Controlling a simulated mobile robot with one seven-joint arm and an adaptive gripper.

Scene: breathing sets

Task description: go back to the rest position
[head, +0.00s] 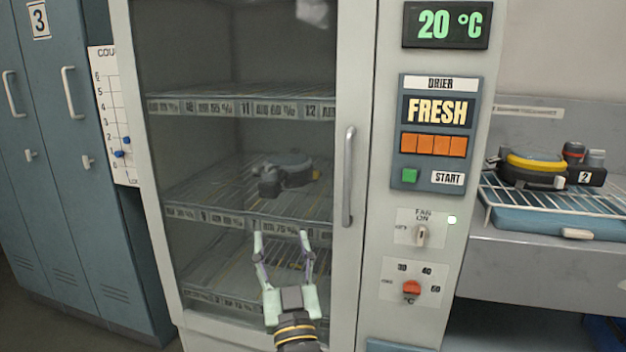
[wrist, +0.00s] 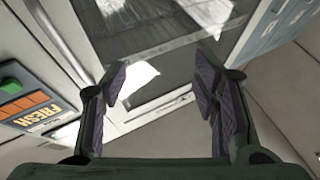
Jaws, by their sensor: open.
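My gripper (head: 283,245) is open and empty in front of the lower part of the drier cabinet's glass door (head: 240,140). In the wrist view its two fingers (wrist: 168,95) stand apart with nothing between them. The door looks shut, with a vertical handle (head: 348,178) on its right side. Behind the glass, a dark breathing set (head: 287,172) lies on the middle wire shelf. Another set (head: 535,168) with a yellow band, next to a piece marked 2, sits on a wire rack at the right.
The drier panel (head: 437,130) reads FRESH, with a 20 °C display (head: 446,25) above and a fan switch (head: 421,234) and red knob (head: 411,288) below. Blue lockers (head: 75,190) stand at the left, with a chart board (head: 115,115) beside them. A grey counter (head: 545,265) bears the rack.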

